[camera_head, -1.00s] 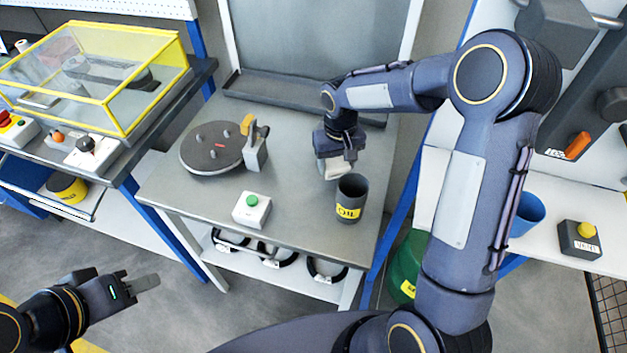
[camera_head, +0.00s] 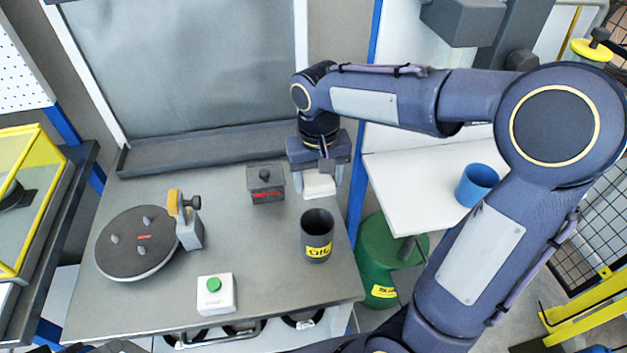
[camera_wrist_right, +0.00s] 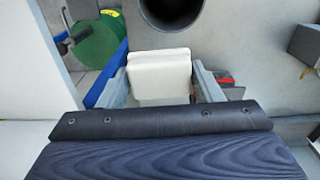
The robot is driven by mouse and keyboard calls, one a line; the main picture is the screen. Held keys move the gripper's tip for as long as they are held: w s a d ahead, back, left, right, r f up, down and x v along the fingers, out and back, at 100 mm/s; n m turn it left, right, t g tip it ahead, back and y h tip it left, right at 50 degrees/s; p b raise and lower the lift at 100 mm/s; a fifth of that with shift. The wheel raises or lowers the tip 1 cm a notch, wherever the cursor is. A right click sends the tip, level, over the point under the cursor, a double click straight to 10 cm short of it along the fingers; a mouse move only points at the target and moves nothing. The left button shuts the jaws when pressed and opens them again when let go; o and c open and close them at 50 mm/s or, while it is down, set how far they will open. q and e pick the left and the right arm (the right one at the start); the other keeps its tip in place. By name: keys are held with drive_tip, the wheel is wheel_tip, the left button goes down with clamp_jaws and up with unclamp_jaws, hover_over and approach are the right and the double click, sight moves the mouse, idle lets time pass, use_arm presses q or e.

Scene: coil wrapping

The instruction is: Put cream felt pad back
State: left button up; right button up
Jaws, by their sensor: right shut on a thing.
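The cream felt pad (camera_head: 319,186) is between the fingers of my right gripper (camera_head: 318,190), which is shut on it at the back right of the grey table (camera_head: 265,290). In the right wrist view the pad (camera_wrist_right: 160,78) sits between both fingers, its pale face showing. The pad is close to the tabletop behind the oil cup; I cannot tell whether it touches the table. My left gripper is not in the head view now.
A dark oil cup (camera_head: 317,238) stands just in front of the pad. A dark box with a knob (camera_head: 266,183) is left of the gripper. A round turntable (camera_head: 140,243), a clamp (camera_head: 187,220) and a green-button box (camera_head: 216,294) stand farther left. A green drum (camera_head: 385,262) is beyond the right edge.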

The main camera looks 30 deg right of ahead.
drive_tip(key=shift+d+r, duration=0.1)
drive_tip(key=shift+d, duration=0.05)
drive_tip(key=w+d+f+p, duration=0.1)
drive_tip(key=w+f, duration=0.1)
drive_tip(key=w, duration=0.2)
drive_tip(key=w+d+f+p, duration=0.1)
drive_tip(key=w+f, duration=0.2)
drive_tip(key=w, duration=0.1)
drive_tip(key=w+d+f+p, duration=0.1)
drive_tip(key=w+f, duration=0.2)
drive_tip(key=w, duration=0.1)
drive_tip(key=shift+d+f, duration=0.15)
drive_tip(key=shift+f, duration=0.1)
drive_tip(key=shift+w+f, duration=0.25)
drive_tip(key=shift+f, duration=0.15)
wheel_tip(320, 180, down, 3)
drive_tip(key=shift+w+d+f, duration=0.1)
drive_tip(key=shift+w, duration=0.05)
drive_tip(key=shift+f, duration=0.2)
